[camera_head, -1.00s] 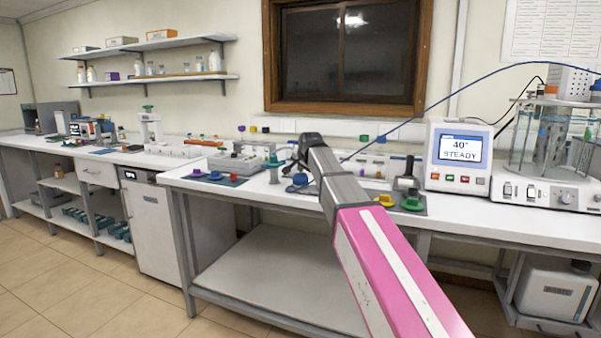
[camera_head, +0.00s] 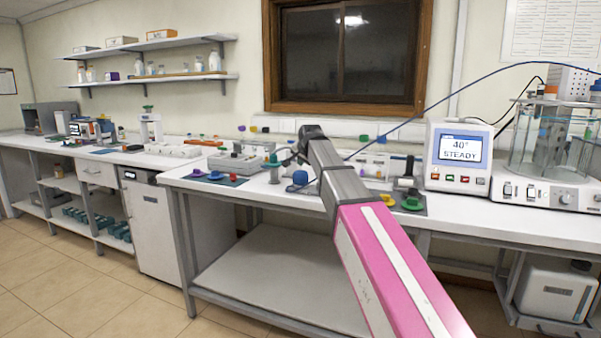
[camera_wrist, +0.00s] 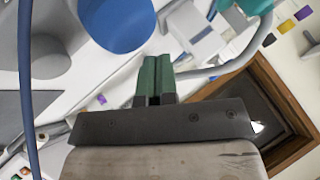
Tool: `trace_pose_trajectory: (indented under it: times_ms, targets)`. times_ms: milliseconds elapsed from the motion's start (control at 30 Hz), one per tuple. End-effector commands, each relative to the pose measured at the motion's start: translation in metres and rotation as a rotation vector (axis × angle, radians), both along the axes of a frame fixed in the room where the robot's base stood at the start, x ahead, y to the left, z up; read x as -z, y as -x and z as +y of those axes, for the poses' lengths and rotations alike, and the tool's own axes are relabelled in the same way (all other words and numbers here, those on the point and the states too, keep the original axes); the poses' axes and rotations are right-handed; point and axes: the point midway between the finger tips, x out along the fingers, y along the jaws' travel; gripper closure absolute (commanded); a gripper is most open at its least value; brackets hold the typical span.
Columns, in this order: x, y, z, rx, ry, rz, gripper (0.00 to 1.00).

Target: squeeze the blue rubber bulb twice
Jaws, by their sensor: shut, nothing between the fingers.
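The blue rubber bulb (camera_head: 300,178) sits on the bench just left of my arm's end in the head view. In the wrist view the blue bulb (camera_wrist: 118,22) is large at the top, cut off by the frame edge. My gripper (camera_wrist: 155,62) has its two green fingers together with nothing between them. Its tips are just below the bulb in the picture and look apart from it. In the head view the fingers are too small and dark to make out against the bench.
A teal-topped post (camera_head: 273,168) stands left of the bulb. Coloured pieces lie on mats to the left (camera_head: 233,182) and right (camera_head: 419,211). A display unit (camera_head: 459,155) stands at the right. A dark blue cable (camera_wrist: 26,90) crosses the left of the wrist view.

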Motion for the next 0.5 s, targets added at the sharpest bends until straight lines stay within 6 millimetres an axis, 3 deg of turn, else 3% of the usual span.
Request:
trace_pose_trajectory:
  times_ms: [167,500]
  targets:
    - [-0.005,0.000,0.000,0.000,0.000,-0.001,1.00]
    - [-0.033,-0.001,0.000,0.000,0.000,-0.001,1.00]
